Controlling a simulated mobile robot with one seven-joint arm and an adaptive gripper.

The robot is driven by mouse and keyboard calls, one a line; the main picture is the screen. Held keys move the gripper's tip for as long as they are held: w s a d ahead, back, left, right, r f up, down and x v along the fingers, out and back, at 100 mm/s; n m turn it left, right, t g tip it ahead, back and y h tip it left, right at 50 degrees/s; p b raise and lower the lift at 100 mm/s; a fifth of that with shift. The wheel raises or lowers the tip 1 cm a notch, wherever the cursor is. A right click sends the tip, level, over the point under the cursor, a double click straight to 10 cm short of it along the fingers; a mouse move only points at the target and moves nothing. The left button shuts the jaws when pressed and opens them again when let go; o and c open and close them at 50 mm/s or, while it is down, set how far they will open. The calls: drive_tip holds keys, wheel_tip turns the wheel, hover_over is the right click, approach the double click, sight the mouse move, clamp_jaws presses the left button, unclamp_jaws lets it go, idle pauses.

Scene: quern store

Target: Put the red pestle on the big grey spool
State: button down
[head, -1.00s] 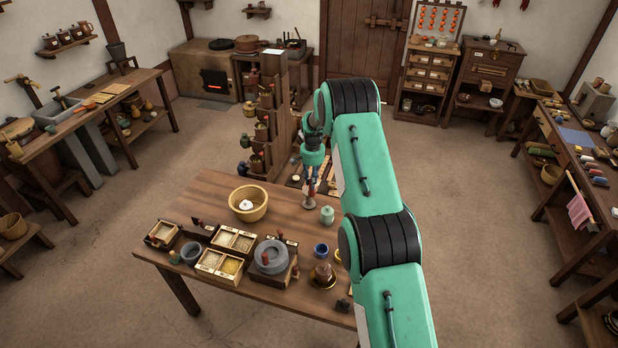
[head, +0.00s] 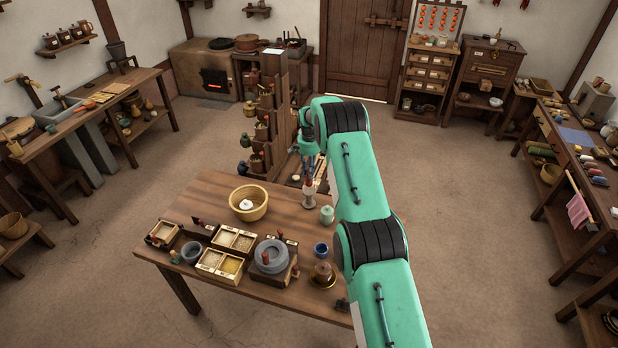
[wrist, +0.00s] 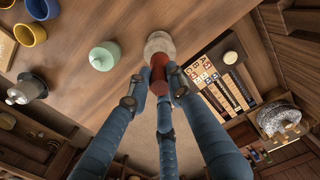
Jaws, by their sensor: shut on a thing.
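The red pestle (wrist: 158,76) is between the fingers of my gripper (wrist: 160,84), which is shut on it; it also shows as a small red piece in the head view (head: 308,184). The big grey spool (head: 309,200) stands upright on the wooden table near its far right edge. In the wrist view the pale round spool (wrist: 158,43) shows just beyond the pestle's end. The pestle is above the spool in the head view. I cannot tell whether they touch. My gripper shows above the spool in the head view (head: 308,173).
A pale green jar (head: 327,214) stands close to the spool on the right. A blue cup (head: 321,250), a yellow bowl (head: 262,208) and a grey quern (head: 271,257) share the table (head: 205,200). A stepped wooden rack (head: 282,110) stands behind.

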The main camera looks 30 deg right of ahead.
drive_tip(key=shift+f, duration=1.75)
drive_tip(key=shift+f, duration=0.15)
drive_tip(key=c, duration=1.6)
unclamp_jaws()
drive_tip(key=shift+o, duration=0.2)
wheel_tip(320, 180, up, 12)
drive_tip(key=shift+r+b, duration=0.15)
drive_tip(key=shift+b, duration=0.15)
